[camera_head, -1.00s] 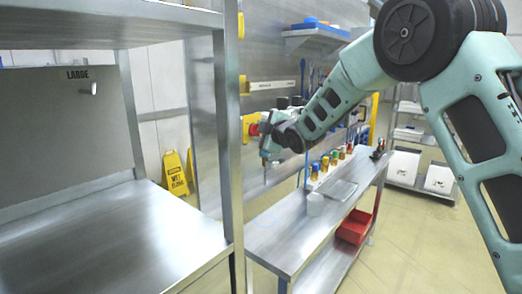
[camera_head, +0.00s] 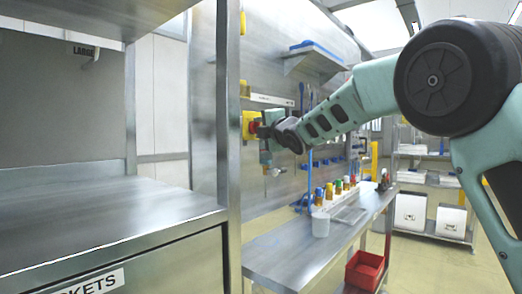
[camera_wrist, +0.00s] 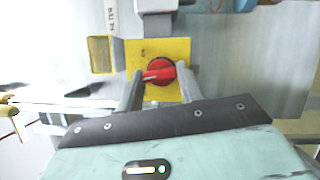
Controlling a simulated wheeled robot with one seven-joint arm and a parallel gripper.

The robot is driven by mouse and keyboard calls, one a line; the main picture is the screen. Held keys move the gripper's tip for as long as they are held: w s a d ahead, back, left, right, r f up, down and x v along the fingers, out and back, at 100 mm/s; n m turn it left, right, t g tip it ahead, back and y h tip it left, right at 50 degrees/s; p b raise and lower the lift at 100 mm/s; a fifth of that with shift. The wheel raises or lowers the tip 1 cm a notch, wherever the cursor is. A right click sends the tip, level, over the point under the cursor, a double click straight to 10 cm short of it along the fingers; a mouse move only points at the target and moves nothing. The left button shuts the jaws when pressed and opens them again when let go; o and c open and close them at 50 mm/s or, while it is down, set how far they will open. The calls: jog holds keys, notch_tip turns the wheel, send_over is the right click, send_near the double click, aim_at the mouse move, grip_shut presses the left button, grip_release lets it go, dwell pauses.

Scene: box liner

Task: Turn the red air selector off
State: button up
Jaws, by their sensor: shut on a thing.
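The red air selector (camera_wrist: 160,72) is a round red knob with a raised grip on a yellow square plate (camera_wrist: 141,50) in the wrist view. Its grip looks slightly tilted from level. In the head view only part of the selector's yellow plate (camera_head: 247,122) and a bit of red show beside my gripper (camera_head: 262,130) at the wall panel. In the wrist view my gripper (camera_wrist: 160,76) has one finger at each side of the knob, shut on it. The exact contact at the fingertips is hard to see.
A steel post (camera_head: 230,150) and a steel counter (camera_head: 90,225) stand left of my arm. A steel bench (camera_head: 290,250) below holds a white cup (camera_head: 320,225) and several coloured-topped bottles (camera_head: 337,188). A red bin (camera_head: 365,270) sits lower. A wall shelf (camera_head: 315,58) hangs above.

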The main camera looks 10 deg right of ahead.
jog(key=n+y+b, duration=0.1)
jog(key=n+b, duration=0.1)
jog(key=b, duration=0.1)
jog(key=n+t+b, duration=0.1)
jog(key=n+b, duration=0.2)
jog(key=b, duration=0.1)
jog(key=n+y+b, duration=0.1)
jog(key=n+b, duration=0.1)
jog(key=b, duration=0.2)
jog(key=shift+w+d+f+n+t+y, duration=0.1)
jog(key=shift+f+n+t+y, duration=0.2)
jog(key=shift+f, duration=0.1)
jog(key=shift+r+b, duration=0.15)
jog(key=shift+b, duration=0.2)
jog(key=o, duration=1)
jog(key=b+v, duration=0.5)
jog(key=v, duration=1.2)
